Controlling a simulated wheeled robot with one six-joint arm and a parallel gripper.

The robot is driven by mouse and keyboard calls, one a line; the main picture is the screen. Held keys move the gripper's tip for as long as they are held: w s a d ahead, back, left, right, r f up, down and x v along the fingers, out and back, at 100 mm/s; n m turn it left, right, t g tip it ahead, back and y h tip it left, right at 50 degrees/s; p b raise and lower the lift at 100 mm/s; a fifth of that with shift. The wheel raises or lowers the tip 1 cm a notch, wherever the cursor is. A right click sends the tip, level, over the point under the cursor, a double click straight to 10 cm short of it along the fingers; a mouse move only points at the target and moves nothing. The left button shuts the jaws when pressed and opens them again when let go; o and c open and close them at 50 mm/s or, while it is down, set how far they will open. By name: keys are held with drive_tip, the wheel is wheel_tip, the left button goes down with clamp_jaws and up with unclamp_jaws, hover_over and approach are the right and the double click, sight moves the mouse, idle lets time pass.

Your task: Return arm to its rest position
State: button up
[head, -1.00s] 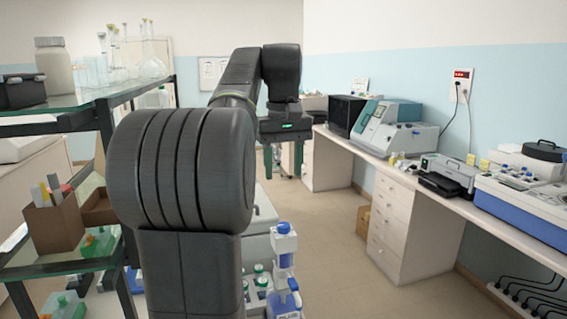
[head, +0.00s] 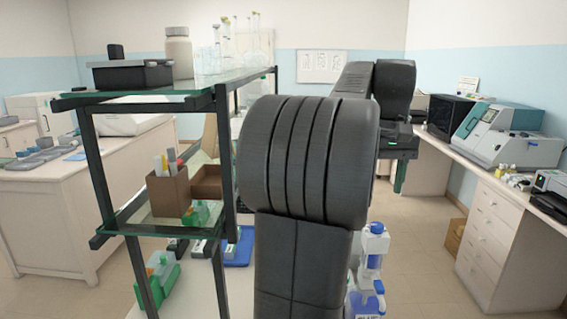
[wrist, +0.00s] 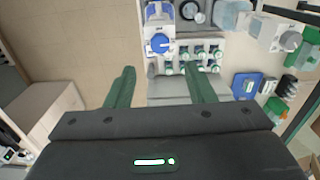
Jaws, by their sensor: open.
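My gripper (wrist: 159,68) is open and empty in the wrist view, its two green fingers apart above the floor and the edge of a white work surface. In the head view my gripper (head: 400,176) is partly hidden; one green finger hangs below the dark wrist. My arm is folded up in front of the head camera and covers the middle of that view.
A glass-shelved rack (head: 215,92) stands close left of my arm. A blue-and-white bottle (head: 373,245) stands just right of it. A bench (head: 490,180) with instruments runs along the right. Floor between is clear. Small bottles (wrist: 200,68) sit beyond my fingers.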

sight(377, 224)
wheel_tip(377, 224, down, 10)
drive_tip(key=shift+r+p, duration=0.25)
drive_tip(key=shift+p, duration=0.05)
drive_tip(key=shift+r, duration=0.15)
wheel_tip(377, 224, up, 13)
wheel_tip(377, 224, down, 13)
drive_tip(key=shift+m, duration=0.3)
drive_tip(key=m, duration=0.3)
drive_tip(key=shift+m, duration=0.4)
drive_tip(key=m, duration=0.4)
drive_tip(key=shift+m, duration=0.4)
wheel_tip(377, 224, up, 12)
drive_tip(key=shift+r+b, duration=0.2)
drive_tip(key=shift+b, duration=0.1)
